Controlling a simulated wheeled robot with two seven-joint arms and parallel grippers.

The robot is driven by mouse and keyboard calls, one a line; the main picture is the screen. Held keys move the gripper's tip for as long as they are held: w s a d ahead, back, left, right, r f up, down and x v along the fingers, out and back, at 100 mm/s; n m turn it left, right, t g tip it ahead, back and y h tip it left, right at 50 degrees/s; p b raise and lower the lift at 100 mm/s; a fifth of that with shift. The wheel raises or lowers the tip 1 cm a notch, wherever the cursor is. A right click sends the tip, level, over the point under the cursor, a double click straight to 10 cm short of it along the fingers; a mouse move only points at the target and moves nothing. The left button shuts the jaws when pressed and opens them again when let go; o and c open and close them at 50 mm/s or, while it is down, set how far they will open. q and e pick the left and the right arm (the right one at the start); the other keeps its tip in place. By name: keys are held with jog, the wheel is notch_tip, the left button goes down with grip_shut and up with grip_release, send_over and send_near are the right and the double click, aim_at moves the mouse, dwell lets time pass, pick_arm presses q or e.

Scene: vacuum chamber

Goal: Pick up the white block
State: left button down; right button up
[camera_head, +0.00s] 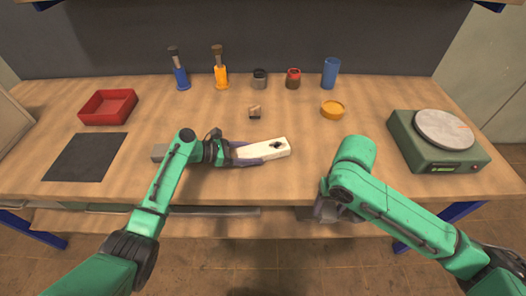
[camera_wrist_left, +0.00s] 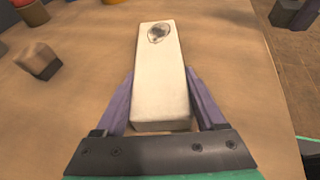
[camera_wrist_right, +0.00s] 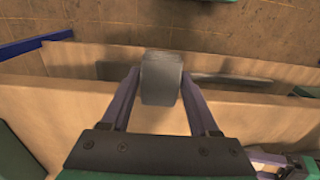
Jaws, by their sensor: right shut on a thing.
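The white block (camera_head: 262,150) is long, with a dark mark on top, and is near the table's front middle. It also shows in the left wrist view (camera_wrist_left: 161,85). My left gripper (camera_head: 255,152) has its fingers along both long sides of it. In the left wrist view the fingertips (camera_wrist_left: 160,72) are at or very close to its sides; I cannot tell whether they press on it. My right gripper (camera_wrist_right: 160,75) is shut on a dark grey block (camera_wrist_right: 161,80), held by the table's front edge. In the head view this gripper (camera_head: 328,210) is partly hidden by its arm.
A grey block (camera_head: 159,152) lies behind my left wrist. A small brown block (camera_head: 254,112) lies mid-table. A red tray (camera_head: 108,106) and black mat (camera_head: 86,156) are left; a green scale (camera_head: 436,142) is right. An orange dish (camera_head: 332,109) and several containers stand behind.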

pick_arm(q)
jog(key=shift+r, duration=0.1)
notch_tip(320, 180, up, 20)
jog(key=p, duration=0.1)
pick_arm(e)
jog(key=shift+r, duration=0.55)
